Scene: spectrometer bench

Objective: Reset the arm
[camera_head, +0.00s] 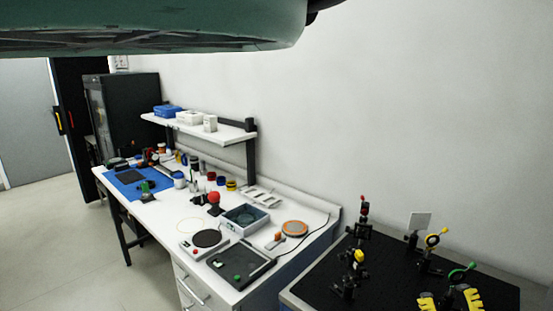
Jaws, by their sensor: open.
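My gripper (449,299) shows only at the bottom edge, right of centre. Its two yellow fingers with black slots stand apart, and I see nothing held between them. The rest of the gripper is cut off by the frame. The fingers show in front of a black optical breadboard (385,290). A mount with a green knob (462,273) shows just behind the fingers; I cannot tell whether they touch it.
More mounts stand on the breadboard: one with a red top (364,212), a yellow-ringed one (431,241) and a white plate (419,222). A cluttered white bench (160,208) with a shelf (215,130) runs left. Open floor (60,240) lies beyond. A teal body part crosses the top.

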